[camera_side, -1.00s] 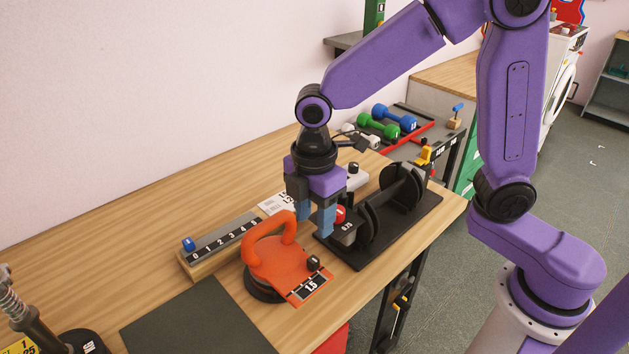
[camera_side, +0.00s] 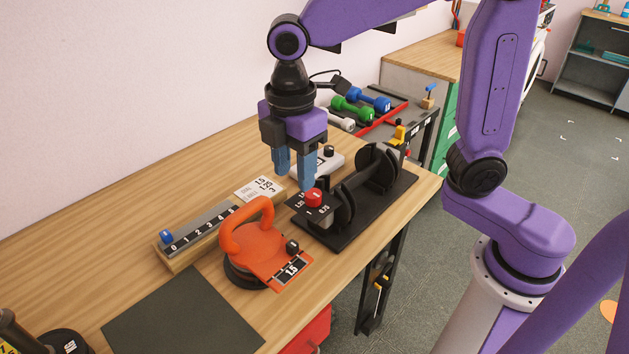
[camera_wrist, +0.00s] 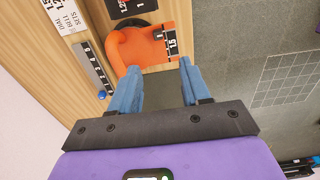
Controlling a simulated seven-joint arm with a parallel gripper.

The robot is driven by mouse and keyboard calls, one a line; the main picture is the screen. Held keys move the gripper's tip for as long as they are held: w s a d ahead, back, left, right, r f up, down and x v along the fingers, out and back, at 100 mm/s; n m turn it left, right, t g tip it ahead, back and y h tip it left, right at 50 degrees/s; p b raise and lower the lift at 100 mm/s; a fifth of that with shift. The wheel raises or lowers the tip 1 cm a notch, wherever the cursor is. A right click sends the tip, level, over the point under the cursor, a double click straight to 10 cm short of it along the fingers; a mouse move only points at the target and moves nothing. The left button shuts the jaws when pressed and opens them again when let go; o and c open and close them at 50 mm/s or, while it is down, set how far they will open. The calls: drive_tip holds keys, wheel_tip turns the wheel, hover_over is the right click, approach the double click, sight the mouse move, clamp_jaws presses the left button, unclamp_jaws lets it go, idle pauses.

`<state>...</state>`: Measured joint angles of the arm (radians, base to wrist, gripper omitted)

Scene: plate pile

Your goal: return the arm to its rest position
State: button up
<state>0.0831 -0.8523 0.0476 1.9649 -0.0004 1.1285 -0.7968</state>
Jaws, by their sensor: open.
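My gripper (camera_side: 294,172) is open and empty in the side view. Its blue fingers point down above the wooden table, just behind the black stand with the weights and red knob. In the wrist view my gripper (camera_wrist: 157,88) shows its two blue fingers spread apart with nothing between them. The orange kettlebell (camera_side: 262,250) with the 1.5 label stands on the table to the lower left of the fingers; it also shows in the wrist view (camera_wrist: 135,50), beyond the fingertips.
The black weight stand (camera_side: 345,229) with its red knob (camera_side: 314,197) is close to the fingers. A number rail (camera_side: 205,233) with a blue slider, a white labelled card (camera_side: 260,188) and a dark mat (camera_side: 183,314) lie on the table. Several dumbbells (camera_side: 352,109) sit on a rack behind.

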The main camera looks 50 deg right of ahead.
drive_tip(key=s+d+f+m, duration=0.2)
drive_tip(key=s+d, duration=0.5)
drive_tip(key=s, duration=0.2)
drive_tip(key=s+d+f+m, duration=0.3)
drive_tip(key=s+d, duration=0.4)
drive_tip(key=s, duration=0.2)
idle(3.0)
